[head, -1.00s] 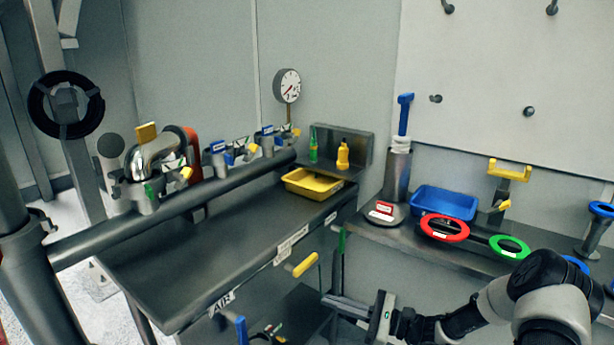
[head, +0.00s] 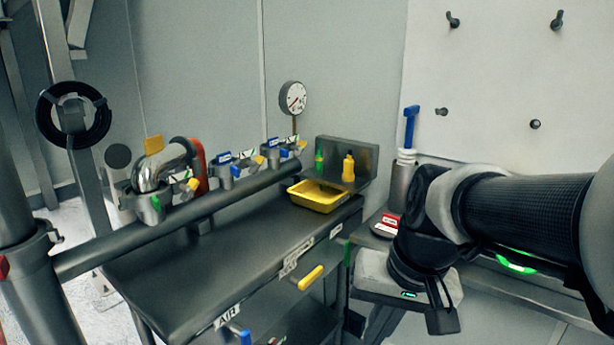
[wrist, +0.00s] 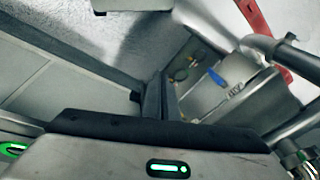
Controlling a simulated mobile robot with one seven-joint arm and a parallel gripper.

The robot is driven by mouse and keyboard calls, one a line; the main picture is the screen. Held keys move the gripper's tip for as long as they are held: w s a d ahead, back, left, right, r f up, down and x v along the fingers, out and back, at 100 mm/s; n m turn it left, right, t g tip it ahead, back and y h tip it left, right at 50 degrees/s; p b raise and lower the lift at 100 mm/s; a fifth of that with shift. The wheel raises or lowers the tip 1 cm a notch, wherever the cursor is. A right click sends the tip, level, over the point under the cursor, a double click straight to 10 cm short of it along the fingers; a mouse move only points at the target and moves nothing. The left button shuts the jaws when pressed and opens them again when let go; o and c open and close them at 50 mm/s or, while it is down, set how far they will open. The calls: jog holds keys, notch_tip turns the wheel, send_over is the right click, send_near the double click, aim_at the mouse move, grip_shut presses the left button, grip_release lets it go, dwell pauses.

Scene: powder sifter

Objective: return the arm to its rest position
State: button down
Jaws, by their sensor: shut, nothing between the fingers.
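My arm (head: 525,215) reaches in from the right edge of the head view, raised in front of the right-hand bench. My gripper (wrist: 158,80) shows in the wrist view as two dark fingers close together, with nothing between them. In the head view its pale body hangs below the arm's wrist, and its fingertips are hard to make out there. The gripper looks apart from the benches and their objects.
A dark bench (head: 200,275) with a yellow tray (head: 318,197) and two bottles stands left of my arm. A pipe (head: 150,235) with several valves crosses it. My arm hides most of the right bench. The wall panel (head: 490,90) has several pegs.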

jog(key=s+d+r+n+t+h, duration=0.2)
jog(key=s+d+r+t, duration=0.1)
jog(key=s+d+r, duration=0.15)
notch_tip(320, 180, up, 24)
jog(key=p, duration=2.4)
jog(key=shift+s+a+p, duration=0.25)
jog(key=shift+s+p, duration=0.05)
jog(key=shift+p, duration=0.1)
jog(key=shift+r, duration=0.1)
